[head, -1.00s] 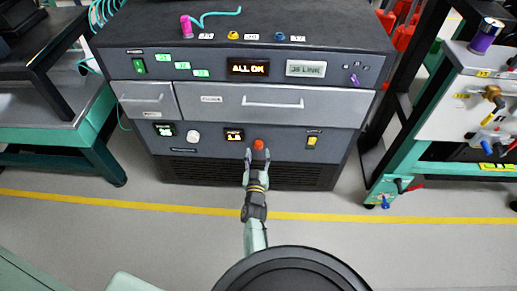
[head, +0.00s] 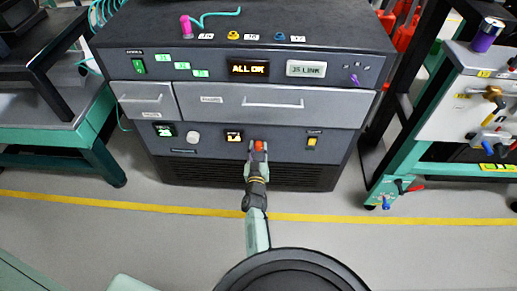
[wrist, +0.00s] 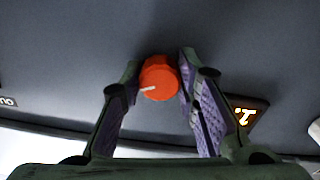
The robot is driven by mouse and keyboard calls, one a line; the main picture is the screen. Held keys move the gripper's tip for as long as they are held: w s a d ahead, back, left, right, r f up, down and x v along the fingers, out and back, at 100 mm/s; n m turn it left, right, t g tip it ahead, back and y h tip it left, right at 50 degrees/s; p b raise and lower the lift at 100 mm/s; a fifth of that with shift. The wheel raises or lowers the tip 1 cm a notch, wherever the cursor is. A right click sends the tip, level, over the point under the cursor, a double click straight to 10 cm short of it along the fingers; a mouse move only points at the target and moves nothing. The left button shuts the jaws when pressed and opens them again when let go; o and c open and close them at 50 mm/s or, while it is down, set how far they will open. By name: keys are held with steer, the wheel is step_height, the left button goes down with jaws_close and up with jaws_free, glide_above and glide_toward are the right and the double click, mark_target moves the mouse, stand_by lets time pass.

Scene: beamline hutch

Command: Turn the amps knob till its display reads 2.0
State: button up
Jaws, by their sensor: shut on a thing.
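The red-orange knob (head: 259,146) is on the lower front panel of the dark cabinet, just right of a small lit display (head: 233,137). The display digits look like 1.4 or 1.6, too small to be sure. My gripper (head: 258,152) is at the knob. In the wrist view, the fingers (wrist: 160,76) are on either side of the knob (wrist: 158,78), shut on it, and its white pointer line points to the lower left. The display (wrist: 245,113) shows there only in part, turned over and cut by a finger.
The cabinet also has a white knob (head: 193,137) with its own display (head: 164,130), a yellow switch (head: 312,142) and closed drawers (head: 270,104) above. A bench (head: 50,125) stands left and a valve panel (head: 480,105) right. The floor in front is clear.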

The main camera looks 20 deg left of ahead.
steer(key=c, duration=0.5)
steer(key=shift+m+b, duration=0.4)
steer(key=shift+m, duration=0.5)
steer(key=shift+c, duration=0.2)
steer(key=shift+m, duration=0.7)
steer(key=o, duration=1.2)
steer(key=shift+c, duration=0.2)
steer(key=shift+s, duration=0.1)
